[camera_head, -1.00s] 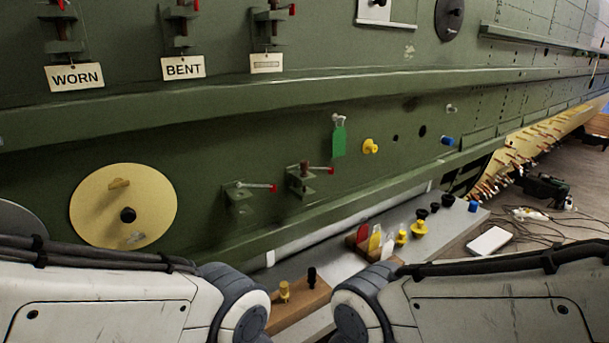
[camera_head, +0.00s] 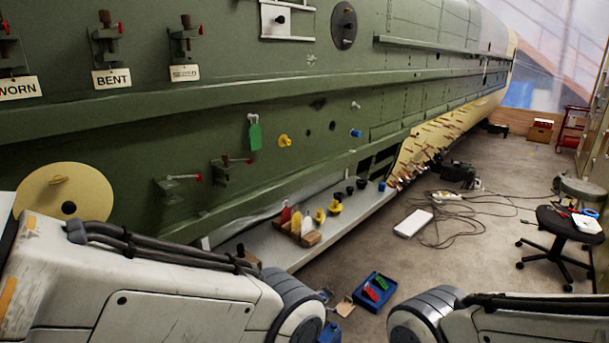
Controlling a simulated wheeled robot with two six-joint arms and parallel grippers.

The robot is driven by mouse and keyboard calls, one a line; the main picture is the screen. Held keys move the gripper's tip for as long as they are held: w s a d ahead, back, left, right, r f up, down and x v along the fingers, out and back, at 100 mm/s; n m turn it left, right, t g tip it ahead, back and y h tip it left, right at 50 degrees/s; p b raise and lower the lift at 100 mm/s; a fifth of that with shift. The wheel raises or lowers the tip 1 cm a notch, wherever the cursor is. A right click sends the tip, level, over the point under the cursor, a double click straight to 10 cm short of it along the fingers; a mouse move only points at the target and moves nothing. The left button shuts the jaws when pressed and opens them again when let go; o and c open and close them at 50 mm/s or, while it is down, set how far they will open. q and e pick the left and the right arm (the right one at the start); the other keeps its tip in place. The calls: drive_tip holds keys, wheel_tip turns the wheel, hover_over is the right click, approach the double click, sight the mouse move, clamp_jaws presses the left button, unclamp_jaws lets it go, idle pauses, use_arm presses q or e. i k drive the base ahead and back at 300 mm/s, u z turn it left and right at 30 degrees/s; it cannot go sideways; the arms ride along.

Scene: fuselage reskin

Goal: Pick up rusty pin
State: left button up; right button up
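A clamp (camera_head: 228,172) with a red-tipped handle is fixed low on the green fuselage panel, and a small brownish pin-like piece (camera_head: 226,160) stands in it. I cannot tell for sure that this is the rusty pin. A second clamp (camera_head: 172,186) to its left looks empty. Higher up are clamps above tags, one reading WORN (camera_head: 18,87) and one BENT (camera_head: 111,78); a third tag (camera_head: 185,73) is too small to read surely. Only links of my two arms show along the bottom. Both grippers are out of view.
A grey ledge (camera_head: 268,252) below the panel carries a wooden block (camera_head: 310,238) with coloured pieces. On the floor are a blue tray (camera_head: 362,297) with red and green items, a white box (camera_head: 413,223), cables and a black stool (camera_head: 569,227). Floor at right is partly clear.

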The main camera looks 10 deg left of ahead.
sight(226, 157)
drive_tip(key=z, duration=0.6)
drive_tip(key=k, duration=0.85)
drive_tip(key=z, duration=0.3)
drive_tip(key=i, duration=1.45)
drive_tip(key=u, duration=1.35)
drive_tip(key=i, duration=1.1)
drive_tip(key=u, duration=0.85)
